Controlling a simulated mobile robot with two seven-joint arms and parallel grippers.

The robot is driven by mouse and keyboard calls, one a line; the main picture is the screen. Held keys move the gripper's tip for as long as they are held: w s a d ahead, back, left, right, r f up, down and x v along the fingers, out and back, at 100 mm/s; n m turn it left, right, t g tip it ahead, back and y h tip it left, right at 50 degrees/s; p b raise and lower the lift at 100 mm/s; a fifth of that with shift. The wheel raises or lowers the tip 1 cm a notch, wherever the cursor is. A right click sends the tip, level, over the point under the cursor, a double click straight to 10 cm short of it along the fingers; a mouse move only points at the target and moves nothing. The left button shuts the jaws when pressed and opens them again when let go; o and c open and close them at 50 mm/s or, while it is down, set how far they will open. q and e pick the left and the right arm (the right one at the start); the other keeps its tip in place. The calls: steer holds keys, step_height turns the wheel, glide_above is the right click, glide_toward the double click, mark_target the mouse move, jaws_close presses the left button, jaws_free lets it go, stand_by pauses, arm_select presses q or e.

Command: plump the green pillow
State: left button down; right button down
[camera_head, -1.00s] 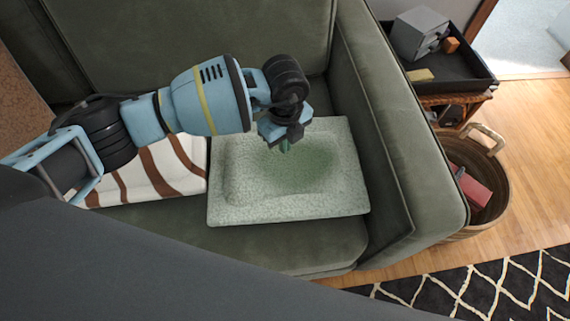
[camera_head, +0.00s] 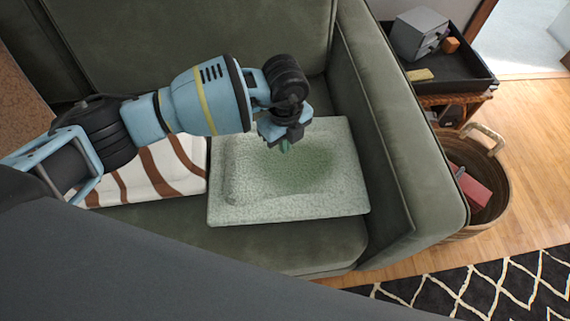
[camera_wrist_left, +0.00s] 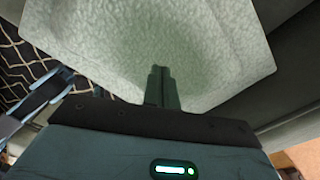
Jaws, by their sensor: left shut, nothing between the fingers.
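The green pillow (camera_head: 250,195) lies flat on the green sofa seat, against the right armrest. It is pale green with a darker green, sunken-looking patch near its middle. My left gripper (camera_head: 284,147) points down over the upper middle of the pillow, with its fingers shut and empty. In the left wrist view the shut fingers (camera_wrist_left: 160,78) show in front of the pillow (camera_wrist_left: 120,35). I cannot tell whether the fingertips touch the pillow. My right gripper is not clearly seen in the head view.
A white and brown striped cushion (camera_head: 165,172) lies left of the pillow, partly under my left arm. The sofa armrest (camera_head: 385,130) rises on the right. Beyond it stand a black tray (camera_head: 460,70) and a woven basket (camera_head: 490,205). A black patterned rug (camera_head: 500,290) lies on the floor.

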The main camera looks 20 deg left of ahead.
mark_target(285, 166)
arm_select(q)
steer(key=shift+f, duration=0.1)
arm_select(e)
steer(key=shift+s+f, duration=0.1)
steer(key=shift+s, duration=0.3)
arm_select(q)
steer(key=shift+f, duration=0.5)
arm_select(e)
steer(key=shift+f, duration=0.2)
arm_select(q)
steer(key=shift+f+b, duration=0.35)
steer(key=shift+b, duration=0.05)
arm_select(e)
steer(key=shift+w+f, duration=0.1)
steer(key=shift+w, duration=0.15)
arm_select(q)
steer(key=shift+s+f, duration=0.15)
arm_select(e)
steer(key=shift+s+r, duration=0.25)
arm_select(q)
steer(key=shift+s+f, duration=0.1)
steer(key=shift+p, duration=0.3)
arm_select(e)
steer(key=shift+w, duration=0.2)
